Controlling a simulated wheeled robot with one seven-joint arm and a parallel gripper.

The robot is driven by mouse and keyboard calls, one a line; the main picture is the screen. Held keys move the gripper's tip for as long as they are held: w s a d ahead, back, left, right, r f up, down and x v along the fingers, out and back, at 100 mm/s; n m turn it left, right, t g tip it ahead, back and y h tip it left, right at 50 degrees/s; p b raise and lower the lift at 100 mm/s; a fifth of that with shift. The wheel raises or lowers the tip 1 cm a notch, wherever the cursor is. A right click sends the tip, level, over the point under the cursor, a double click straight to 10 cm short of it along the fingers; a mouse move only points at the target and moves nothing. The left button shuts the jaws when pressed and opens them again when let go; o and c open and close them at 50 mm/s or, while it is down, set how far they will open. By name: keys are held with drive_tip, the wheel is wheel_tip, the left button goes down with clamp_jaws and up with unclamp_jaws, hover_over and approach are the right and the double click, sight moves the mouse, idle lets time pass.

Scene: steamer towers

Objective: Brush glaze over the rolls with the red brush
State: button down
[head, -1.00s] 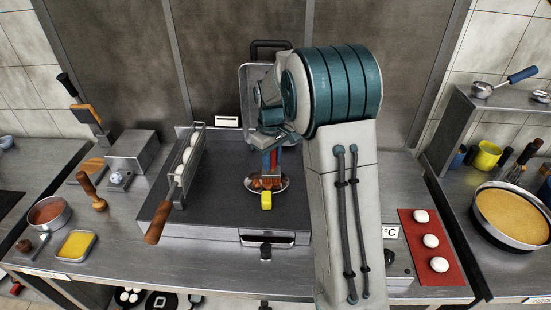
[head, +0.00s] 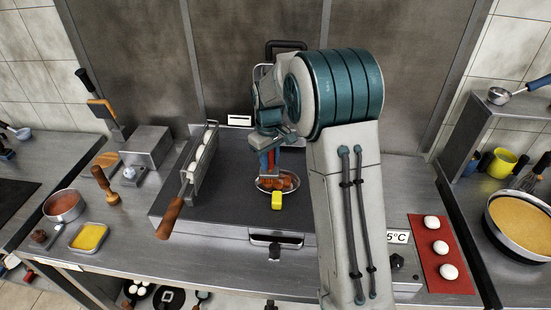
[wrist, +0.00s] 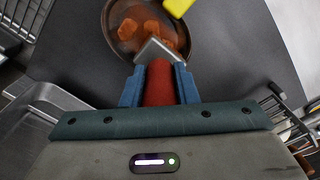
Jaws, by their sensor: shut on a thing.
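My gripper (head: 268,158) is shut on the red brush (wrist: 158,85). The red handle sits between the blue fingers, and the grey metal brush head (wrist: 152,48) points over a round dish. The dish (wrist: 108,42) holds a few orange-brown pieces, which look like the rolls (wrist: 126,27); they also show in the head view (head: 284,180). The brush head overlaps the dish's near edge in the wrist view. I cannot tell whether its tip touches a roll. A yellow piece (head: 277,200) is at the dish's rim.
The dish stands on a dark griddle (head: 220,205). A metal rack (head: 203,155) with white items and a wooden handle lies left of it. A yellow-filled tray (head: 88,237) and a pot (head: 64,206) stand further left. White balls sit on a red mat (head: 458,283) at right.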

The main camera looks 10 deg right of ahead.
drive_tip(key=shift+w+a, duration=0.1)
drive_tip(key=shift+a, duration=0.2)
drive_tip(key=shift+d, duration=0.2)
drive_tip(key=shift+s+d+r, duration=0.1)
drive_tip(key=shift+s+d, duration=0.05)
drive_tip(key=shift+d, duration=0.55)
drive_tip(key=shift+s+d+r, duration=0.1)
drive_tip(key=shift+s+d, duration=0.05)
drive_tip(key=shift+d, duration=0.5)
drive_tip(key=shift+s+d+f+b, duration=0.1)
drive_tip(key=shift+s+d+b, duration=0.1)
drive_tip(key=shift+d, duration=0.55)
drive_tip(key=shift+s+d+f+b, duration=0.1)
drive_tip(key=shift+s+d, duration=0.05)
drive_tip(key=shift+d, duration=0.55)
drive_tip(key=shift+r, duration=0.1)
drive_tip(key=shift+r+p, duration=0.55)
drive_tip(key=shift+r, duration=0.2)
